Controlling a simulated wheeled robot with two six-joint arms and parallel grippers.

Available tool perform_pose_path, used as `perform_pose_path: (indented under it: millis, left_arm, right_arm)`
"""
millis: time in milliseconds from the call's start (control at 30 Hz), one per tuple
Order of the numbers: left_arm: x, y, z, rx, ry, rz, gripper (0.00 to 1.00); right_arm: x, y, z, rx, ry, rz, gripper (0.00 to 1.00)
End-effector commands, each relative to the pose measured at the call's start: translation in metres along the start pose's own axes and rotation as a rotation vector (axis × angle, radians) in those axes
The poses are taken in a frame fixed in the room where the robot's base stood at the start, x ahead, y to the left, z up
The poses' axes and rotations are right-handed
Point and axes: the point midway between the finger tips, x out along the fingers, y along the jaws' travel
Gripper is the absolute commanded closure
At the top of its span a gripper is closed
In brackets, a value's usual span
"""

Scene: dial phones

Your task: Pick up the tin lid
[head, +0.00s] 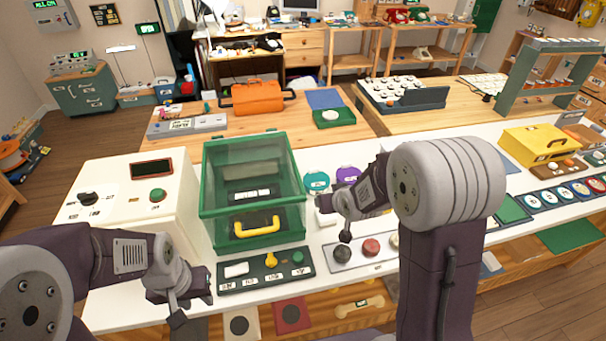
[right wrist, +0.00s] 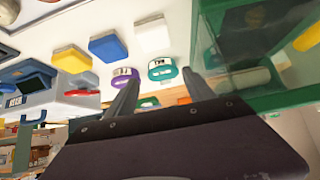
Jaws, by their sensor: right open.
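No piece is plainly the tin lid. Two round labelled pieces, one teal (head: 317,181) and one purple (head: 348,174), sit on the white table right of the green case; I cannot tell whether either is a tin or its lid. In the right wrist view the teal piece (right wrist: 161,70) lies between the fingertips' lines and the purple piece (right wrist: 122,76) beside one finger. My right gripper (right wrist: 161,82) is open and empty, apart from them; it also shows in the head view (head: 345,222). My left gripper (head: 190,305) hangs by the table's front edge; its jaws are unclear.
A green clear-walled case (head: 252,190) with a yellow handle stands left of my right gripper. Yellow (right wrist: 72,58), blue (right wrist: 108,47) and white (right wrist: 153,35) squares lie on the table. A yellow box (head: 537,146) stands at right. My right arm hides part of the table.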

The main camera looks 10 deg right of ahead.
Motion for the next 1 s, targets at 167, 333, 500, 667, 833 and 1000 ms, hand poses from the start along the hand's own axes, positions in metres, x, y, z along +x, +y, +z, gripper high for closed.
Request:
perform_pose_path:
  millis: [167, 333, 500, 667, 833, 1000]
  left_arm:
    - [0.019, 0.000, 0.002, 0.000, 0.000, 0.000, 0.64]
    - [0.028, -0.001, 0.003, 0.000, 0.000, 0.000, 0.64]
    - [0.027, -0.001, 0.003, 0.000, 0.000, 0.000, 0.64]
    - [0.024, 0.000, 0.003, 0.000, 0.000, 0.000, 0.64]
    - [0.023, 0.000, 0.002, 0.000, 0.000, 0.000, 0.64]
    - [0.021, 0.000, 0.002, 0.000, 0.000, 0.000, 0.64]
  right_arm:
    - [0.066, 0.005, -0.038, -0.012, 0.233, -0.009, 0.38]
    - [0.106, 0.008, -0.052, -0.018, 0.387, -0.021, 0.38]
    - [0.113, 0.008, -0.057, -0.019, 0.429, -0.025, 0.38]
    - [0.130, 0.008, -0.066, -0.020, 0.428, -0.025, 0.38]
    - [0.146, 0.007, -0.073, -0.020, 0.427, -0.024, 0.38]
    - [0.156, 0.008, -0.077, -0.019, 0.427, -0.024, 0.38]
